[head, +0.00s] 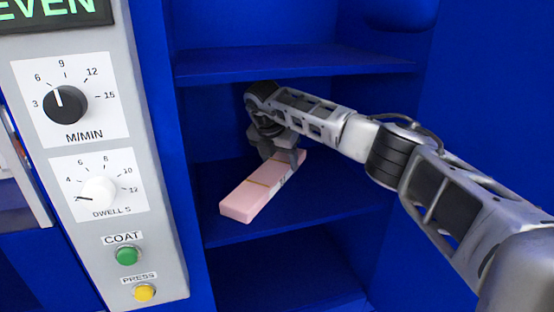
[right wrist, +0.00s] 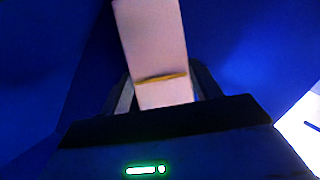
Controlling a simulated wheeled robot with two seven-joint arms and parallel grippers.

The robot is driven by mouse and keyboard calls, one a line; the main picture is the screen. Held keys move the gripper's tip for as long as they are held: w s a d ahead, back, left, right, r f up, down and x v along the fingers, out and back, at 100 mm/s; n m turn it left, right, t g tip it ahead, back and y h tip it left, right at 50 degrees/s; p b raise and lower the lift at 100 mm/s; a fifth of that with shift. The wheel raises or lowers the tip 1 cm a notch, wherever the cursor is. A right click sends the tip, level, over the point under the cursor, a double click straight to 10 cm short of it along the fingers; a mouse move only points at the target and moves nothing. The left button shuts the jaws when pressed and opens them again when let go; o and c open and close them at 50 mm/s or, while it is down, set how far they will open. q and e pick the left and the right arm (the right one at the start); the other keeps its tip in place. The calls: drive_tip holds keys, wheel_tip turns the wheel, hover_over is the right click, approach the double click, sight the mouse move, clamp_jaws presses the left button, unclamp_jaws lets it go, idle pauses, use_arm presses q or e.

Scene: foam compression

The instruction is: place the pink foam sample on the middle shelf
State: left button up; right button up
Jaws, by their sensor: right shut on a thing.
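The pink foam sample (head: 248,197) is a long flat block with a thin yellowish line across it. My right gripper (head: 285,158) is shut on its far end, inside the blue shelf unit. The sample is over the middle shelf (head: 325,205), its near end pointing toward the shelf's front left. I cannot tell whether it touches the shelf or is slightly above it. In the right wrist view the sample (right wrist: 155,40) sticks out from between the fingers (right wrist: 160,95). My left gripper is not in view.
An upper blue shelf (head: 290,63) is above my right gripper, and a lower compartment (head: 285,280) is below. A grey control panel (head: 100,230) with a black dial, a white dial, a green button and a yellow button stands at the left.

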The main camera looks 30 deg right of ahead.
sight(255, 185)
drive_tip(key=o, duration=1)
drive_tip(key=shift+f, duration=0.1)
drive_tip(key=shift+a+r, duration=0.15)
drive_tip(key=shift+r, duration=0.3)
drive_tip(key=s+a, duration=0.2)
drive_tip(key=a, duration=0.1)
drive_tip(key=s+a+b, duration=0.1)
drive_tip(key=s+a, duration=0.1)
drive_tip(key=a, duration=0.2)
drive_tip(key=s+a+b, duration=0.1)
drive_tip(key=s+a, duration=0.1)
drive_tip(key=a, duration=0.1)
drive_tip(key=shift+s+a+r, duration=0.2)
drive_tip(key=shift+s+r, duration=0.05)
